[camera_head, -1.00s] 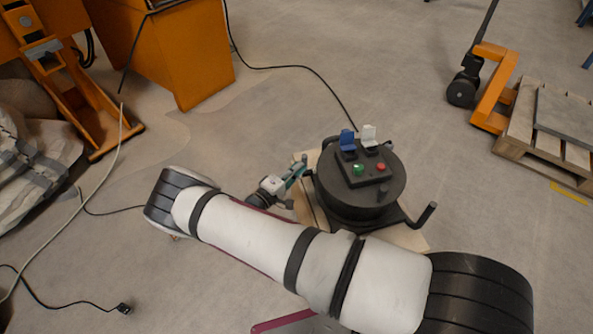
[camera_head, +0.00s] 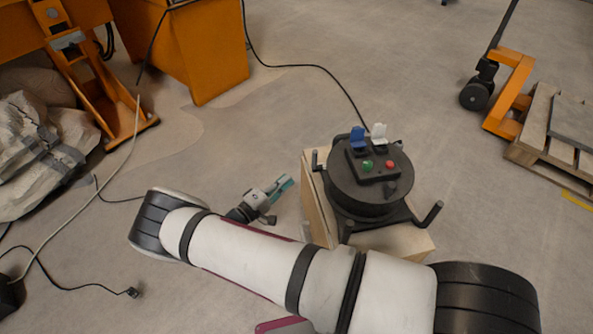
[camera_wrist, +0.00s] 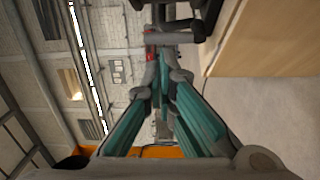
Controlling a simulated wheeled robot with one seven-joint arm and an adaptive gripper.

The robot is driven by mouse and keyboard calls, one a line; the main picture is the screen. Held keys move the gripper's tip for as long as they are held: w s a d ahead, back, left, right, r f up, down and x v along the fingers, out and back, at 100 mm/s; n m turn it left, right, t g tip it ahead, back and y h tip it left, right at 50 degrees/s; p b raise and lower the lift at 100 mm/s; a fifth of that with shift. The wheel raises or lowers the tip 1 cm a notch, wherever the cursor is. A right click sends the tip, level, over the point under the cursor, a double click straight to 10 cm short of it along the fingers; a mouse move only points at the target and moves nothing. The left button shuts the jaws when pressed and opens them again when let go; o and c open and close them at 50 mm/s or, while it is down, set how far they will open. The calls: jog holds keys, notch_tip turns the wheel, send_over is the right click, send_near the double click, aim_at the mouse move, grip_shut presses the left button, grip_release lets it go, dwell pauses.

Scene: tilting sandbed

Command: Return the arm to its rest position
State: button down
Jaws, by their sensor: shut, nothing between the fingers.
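My gripper (camera_head: 284,184) shows in the head view past my white arm, to the left of the black round device and apart from it. Its teal-lined fingers also show in the wrist view (camera_wrist: 160,62), where they come together at the tips with nothing between them. The black round device (camera_head: 365,201) stands on a light wooden box (camera_head: 316,205). On its top are a blue flap, a white flap, a green button and a red button. My arm reaches across the lower part of the head view, bent at a black joint on the left.
An orange machine (camera_head: 205,50) stands at the back left, with grey sacks (camera_head: 38,150) in front of it. A wooden pallet (camera_head: 555,135) and an orange pallet truck (camera_head: 512,95) are at the right. Cables lie on the floor. Open floor lies behind the device.

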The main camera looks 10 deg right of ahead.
jog(key=shift+v, duration=1.7)
